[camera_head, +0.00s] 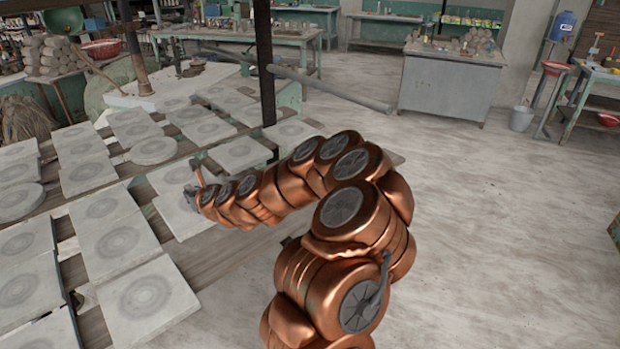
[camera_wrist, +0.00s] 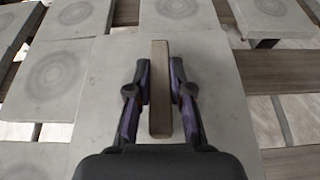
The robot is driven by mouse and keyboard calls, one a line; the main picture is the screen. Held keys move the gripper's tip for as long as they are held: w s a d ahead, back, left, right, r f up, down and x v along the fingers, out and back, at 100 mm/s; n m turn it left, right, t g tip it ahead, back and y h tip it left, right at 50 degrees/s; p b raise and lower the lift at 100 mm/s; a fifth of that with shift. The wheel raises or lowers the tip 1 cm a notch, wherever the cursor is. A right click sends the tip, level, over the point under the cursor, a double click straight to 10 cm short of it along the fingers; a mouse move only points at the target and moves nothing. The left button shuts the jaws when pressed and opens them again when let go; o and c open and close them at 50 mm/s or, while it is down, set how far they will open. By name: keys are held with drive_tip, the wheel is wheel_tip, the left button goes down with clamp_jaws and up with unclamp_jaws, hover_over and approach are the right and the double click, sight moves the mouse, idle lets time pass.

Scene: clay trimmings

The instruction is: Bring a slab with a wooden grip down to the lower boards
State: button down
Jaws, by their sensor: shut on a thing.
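The grey slab with a wooden grip (camera_wrist: 218,75) fills the middle of the wrist view, its grip (camera_wrist: 160,95) a plain wooden bar standing up from its face. My gripper (camera_wrist: 161,68) has its two dark fingers closed along both sides of this bar. In the head view my gripper (camera_head: 194,190) is at the end of my copper arm, over a slab (camera_head: 176,217) at the rack's right side. I cannot tell whether the slab rests on the boards or hangs just above them. The lower boards (camera_head: 222,262) show bare wood in front of it.
Several other slabs with round ring marks (camera_head: 108,237) lie in rows on the rack. A dark upright post (camera_head: 265,70) and a slanted rail (camera_head: 330,90) stand behind my arm. Open floor (camera_head: 500,230) lies to the right, with a grey workbench (camera_head: 450,85) beyond.

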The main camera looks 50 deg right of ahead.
drive_tip(key=s+d+f+b, duration=0.1)
drive_tip(key=s+d+b, duration=0.75)
drive_tip(key=d, duration=0.55)
drive_tip(key=s+d+b, duration=0.7)
drive_tip(key=s+d, duration=0.2)
drive_tip(key=d, duration=0.5)
drive_tip(key=w+d+f+b, duration=0.1)
drive_tip(key=w, duration=0.6)
drive_tip(key=w+d+f+b, duration=0.1)
drive_tip(key=w+b, duration=0.1)
drive_tip(key=w, duration=0.5)
drive_tip(key=w+d+f+b, duration=0.1)
drive_tip(key=w+b, duration=0.1)
drive_tip(key=w, duration=0.5)
drive_tip(key=shift+w+d, duration=0.25)
drive_tip(key=shift+d, duration=0.05)
drive_tip(key=shift+s+f+b, duration=0.1)
drive_tip(key=shift+f+b, duration=0.3)
drive_tip(key=shift+f, duration=1.1)
drive_tip(key=shift+f+p, duration=0.3)
drive_tip(key=shift+f, duration=0.15)
